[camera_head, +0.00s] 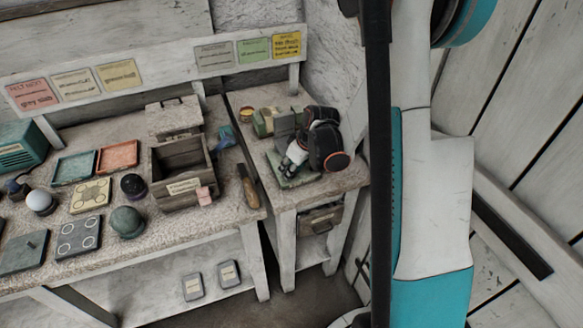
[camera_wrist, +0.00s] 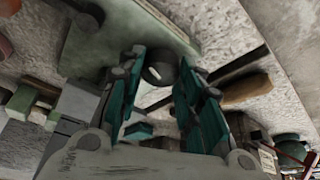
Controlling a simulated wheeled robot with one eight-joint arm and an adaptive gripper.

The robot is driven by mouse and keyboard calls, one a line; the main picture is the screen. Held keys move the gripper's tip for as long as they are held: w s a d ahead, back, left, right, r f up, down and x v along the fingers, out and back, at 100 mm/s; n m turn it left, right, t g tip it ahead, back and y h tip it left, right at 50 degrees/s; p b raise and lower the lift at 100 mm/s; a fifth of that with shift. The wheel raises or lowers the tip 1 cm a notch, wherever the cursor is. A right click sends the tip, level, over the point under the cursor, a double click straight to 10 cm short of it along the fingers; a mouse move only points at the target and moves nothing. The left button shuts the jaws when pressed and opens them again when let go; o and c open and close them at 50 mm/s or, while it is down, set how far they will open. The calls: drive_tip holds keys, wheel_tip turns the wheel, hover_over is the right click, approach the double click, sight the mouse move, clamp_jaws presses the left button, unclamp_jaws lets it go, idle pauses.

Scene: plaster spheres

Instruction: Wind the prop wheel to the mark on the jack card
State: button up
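My gripper (camera_head: 291,164) is over the small right-hand table, above a green plate (camera_head: 298,182). In the wrist view my gripper (camera_wrist: 160,66) has its two teal fingers spread apart. A dark round part (camera_wrist: 158,74), possibly the prop wheel, shows between the fingertips beside the green plate (camera_wrist: 110,35); I cannot tell whether they touch it. Its mark is not visible. Several cards hang on the rails, including a yellow card (camera_head: 286,45) and a green card (camera_head: 253,51); their text is too small to tell which is the jack card.
A wooden-handled tool (camera_head: 248,186) lies left of the gripper at the bench edge; it also shows in the wrist view (camera_wrist: 246,92). An open wooden box (camera_head: 183,187), trays and spheres crowd the left bench. A green and tan object (camera_head: 265,122) stands behind the gripper.

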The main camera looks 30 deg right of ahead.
drive_tip(key=shift+c, duration=1.4)
drive_tip(key=shift+m, duration=0.3)
drive_tip(key=m+h+b, duration=0.1)
drive_tip(key=m, duration=0.1)
drive_tip(key=m+h+b, duration=0.1)
drive_tip(key=m, duration=0.1)
drive_tip(key=shift+a+f+m, duration=0.1)
drive_tip(key=shift+a+m, duration=0.1)
drive_tip(key=shift+m, duration=0.1)
drive_tip(key=m+h+b, duration=0.1)
drive_tip(key=m, duration=0.2)
drive_tip(key=shift+m, duration=0.3)
drive_tip(key=shift+m+g+h+b, duration=0.3)
drive_tip(key=shift+m+g+h, duration=0.35)
drive_tip(key=shift+m, duration=1.15)
